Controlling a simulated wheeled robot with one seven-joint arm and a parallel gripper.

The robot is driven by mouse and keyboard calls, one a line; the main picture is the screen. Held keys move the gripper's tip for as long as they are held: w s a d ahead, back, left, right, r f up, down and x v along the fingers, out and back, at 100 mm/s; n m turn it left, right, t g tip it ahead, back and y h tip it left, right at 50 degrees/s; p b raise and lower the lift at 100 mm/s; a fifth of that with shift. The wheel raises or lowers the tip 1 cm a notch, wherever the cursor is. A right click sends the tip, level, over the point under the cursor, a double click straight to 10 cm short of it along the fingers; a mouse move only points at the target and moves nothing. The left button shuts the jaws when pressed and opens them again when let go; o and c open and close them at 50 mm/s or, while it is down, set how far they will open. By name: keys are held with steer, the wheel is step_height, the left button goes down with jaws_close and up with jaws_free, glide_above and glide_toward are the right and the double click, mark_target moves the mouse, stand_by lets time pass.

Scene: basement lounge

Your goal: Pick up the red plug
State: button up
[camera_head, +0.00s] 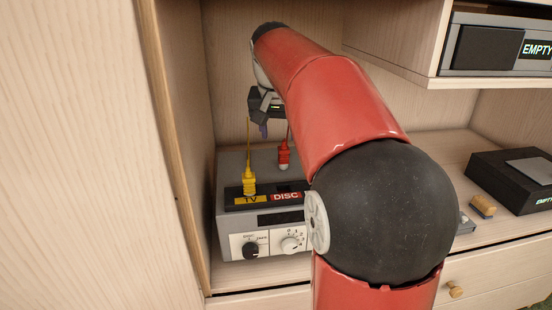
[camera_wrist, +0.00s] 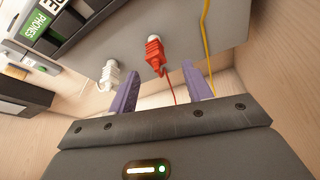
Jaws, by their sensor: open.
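The red plug (camera_head: 284,154) stands on the top of a grey box (camera_head: 232,165), behind the label "DISC", with a thin red cord rising from it. In the wrist view the red plug (camera_wrist: 154,52) shows in the gap between my two purple fingers, a little beyond their tips. My gripper (camera_wrist: 160,70) is open, with nothing between the fingers. In the head view my gripper (camera_head: 264,130) hangs above the box, to the upper left of the red plug. My red arm hides the right part of the box.
A yellow plug (camera_head: 249,183) stands behind the "TV" label, its cord (camera_wrist: 205,45) passing near the right finger. A white plug (camera_wrist: 109,75) is left of the red one. Cabinet walls (camera_head: 180,150) close in on the left; a black box (camera_head: 510,178) lies at right.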

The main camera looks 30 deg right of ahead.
mark_target(284, 149)
steer(key=x, duration=0.5)
steer(key=d+x, duration=0.1)
steer(key=x, duration=0.2)
steer(key=shift+r+b, duration=0.15)
steer(key=shift+b, duration=0.25)
steer(key=c, duration=1)
steer(key=shift+r, duration=0.15)
